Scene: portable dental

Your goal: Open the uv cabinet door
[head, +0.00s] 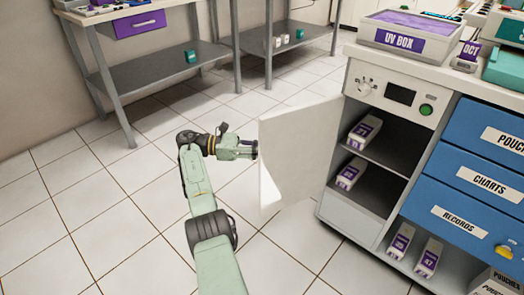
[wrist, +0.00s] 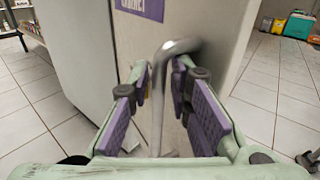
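The UV cabinet door (head: 300,150) stands swung wide open from the cabinet (head: 397,90), whose shelves are exposed. In the wrist view, the door's outer face (wrist: 215,28) bears a purple label and a grey bar handle (wrist: 158,105). My gripper (wrist: 162,88) is at this handle, with its purple-padded fingers on either side and closed in around the bar; exact contact is hard to see. In the head view, my gripper (head: 256,149) is at the door's left, outer side, and the handle is hidden.
Labelled boxes (head: 364,132) sit on the cabinet's inner shelves. Blue drawers (head: 465,165) are to its right. A UV box (head: 405,35) stands on the counter (head: 420,70). Open tiled floor (head: 110,215) lies left of the door; a grey shelved table (head: 160,75) stands farther back.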

